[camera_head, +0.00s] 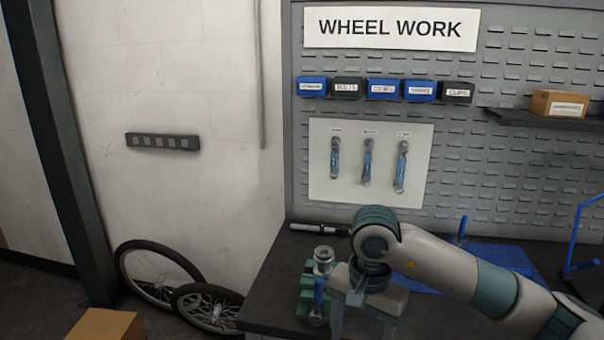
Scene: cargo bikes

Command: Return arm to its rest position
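My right arm (450,268) comes in from the lower right and reaches over the dark workbench (275,285). Its wrist bends down, and my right gripper (362,325) points downward at the front of the bench. Its two fingers stand apart, with nothing visible between them; the fingertips run down toward the bottom edge of the picture. My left arm and gripper are not in view.
A green fixture (312,300) holding a silver cylindrical part (323,258) stands close left of my gripper. A blue mat (505,256) lies beyond my arm. Wheels (158,275) and a cardboard box (105,325) stand left.

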